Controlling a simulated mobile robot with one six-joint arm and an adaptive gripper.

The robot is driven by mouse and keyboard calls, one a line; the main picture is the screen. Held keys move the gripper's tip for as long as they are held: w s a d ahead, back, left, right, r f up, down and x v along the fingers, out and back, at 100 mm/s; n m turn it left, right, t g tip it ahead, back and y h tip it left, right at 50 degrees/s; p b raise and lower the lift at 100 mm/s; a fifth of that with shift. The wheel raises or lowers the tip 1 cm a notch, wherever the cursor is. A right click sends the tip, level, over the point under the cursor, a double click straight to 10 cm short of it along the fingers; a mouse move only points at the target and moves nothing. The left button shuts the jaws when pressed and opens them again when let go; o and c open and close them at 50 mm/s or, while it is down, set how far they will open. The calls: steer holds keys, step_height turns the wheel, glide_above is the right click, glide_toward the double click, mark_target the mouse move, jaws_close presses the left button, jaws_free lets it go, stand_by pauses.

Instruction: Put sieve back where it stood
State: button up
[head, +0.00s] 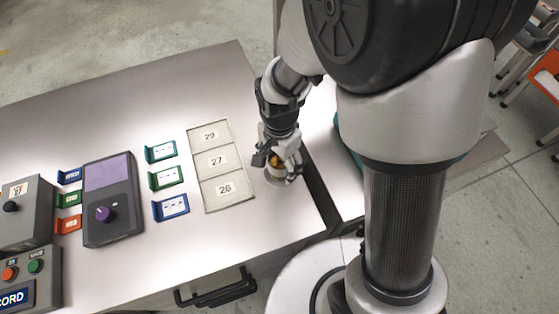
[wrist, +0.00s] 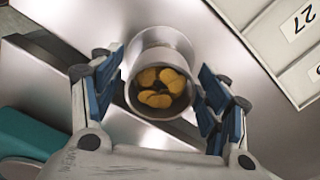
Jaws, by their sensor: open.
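A pale grey metal cup-like vessel (head: 278,178), which may be the sieve, stands on the table near its right edge. The wrist view shows the vessel (wrist: 165,42) from above, with several yellow-brown round pieces (wrist: 160,88) inside. My gripper (head: 276,163) is down at it. In the wrist view my gripper (wrist: 160,92) is open, one finger on each side of the vessel, with a gap visible at least on the left. I cannot make out any mesh.
A panel with three labelled fields, 29, 27 and 26 (head: 224,188), lies just left of my gripper. Small coloured card holders (head: 167,178) and a dark device with a purple plate (head: 108,172) stand further left. A dark gap (head: 322,195) runs along the table's right edge.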

mark_target(279, 160)
step_height(279, 160, up, 12)
steer(key=p, duration=0.5)
steer(key=s+d+r+n+t, duration=0.4)
steer(key=s+d+r+n, duration=0.5)
steer(key=s+d+r, duration=0.2)
step_height(279, 160, up, 4)
steer(key=s, duration=0.2)
steer(key=shift+s+n+t, duration=0.3)
steer(key=shift+f, duration=0.1)
stand_by(0.7)
